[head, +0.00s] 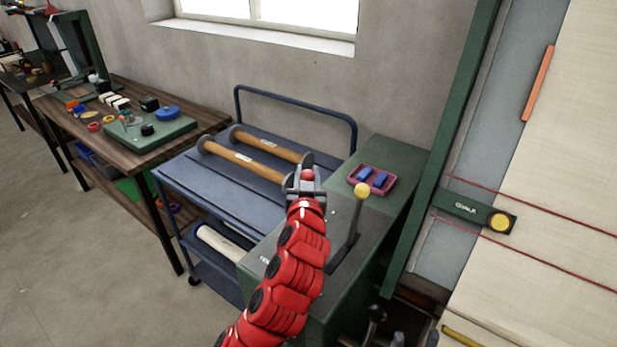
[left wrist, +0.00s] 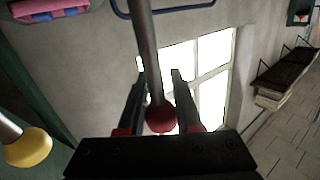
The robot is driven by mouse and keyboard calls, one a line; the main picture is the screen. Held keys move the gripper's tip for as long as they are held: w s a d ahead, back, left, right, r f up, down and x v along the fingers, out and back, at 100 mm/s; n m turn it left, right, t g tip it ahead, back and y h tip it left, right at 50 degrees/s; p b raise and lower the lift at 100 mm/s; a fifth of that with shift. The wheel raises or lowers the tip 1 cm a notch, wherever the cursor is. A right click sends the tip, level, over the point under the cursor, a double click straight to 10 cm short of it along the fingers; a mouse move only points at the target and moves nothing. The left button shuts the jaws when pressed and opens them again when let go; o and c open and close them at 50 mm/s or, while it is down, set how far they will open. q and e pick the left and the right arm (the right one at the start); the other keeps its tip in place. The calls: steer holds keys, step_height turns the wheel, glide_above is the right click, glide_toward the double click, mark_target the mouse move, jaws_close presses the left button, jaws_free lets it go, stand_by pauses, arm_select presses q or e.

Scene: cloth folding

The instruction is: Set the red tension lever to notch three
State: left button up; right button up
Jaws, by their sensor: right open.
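The red tension lever has a red ball knob (head: 307,174), which also shows in the left wrist view (left wrist: 161,118) on a grey shaft (left wrist: 145,45). My left gripper (head: 305,166), on the red arm, is at the knob. In the left wrist view its two fingers (left wrist: 158,75) lie on either side of the knob; I cannot tell whether they press on it. The arm hides most of the lever's shaft, and I see no notch markings. The lever stands on a green cabinet (head: 398,160). My right gripper is not in view.
A second lever with a yellow knob (head: 361,190) stands just right of my gripper. A pink tray (head: 389,186) with blue pieces is behind it. A blue cart (head: 200,188) with wooden rollers stands left, a loom frame (head: 455,130) right.

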arm_select(q)
steer(key=o, duration=0.3)
steer(key=shift+s+a+r, duration=0.1)
steer(key=shift+s+r, duration=0.15)
steer(key=shift+r, duration=0.1)
steer(key=shift+o, duration=0.2)
steer(key=shift+w+f, duration=0.1)
steer(key=shift+f, duration=0.2)
steer(key=s+r+p, duration=0.2)
steer(key=s+p, duration=0.4)
steer(key=s, duration=0.2)
steer(key=s+r+p, duration=0.3)
steer(key=s+p, duration=0.4)
steer(key=s, duration=0.1)
steer(key=shift+d, duration=0.25)
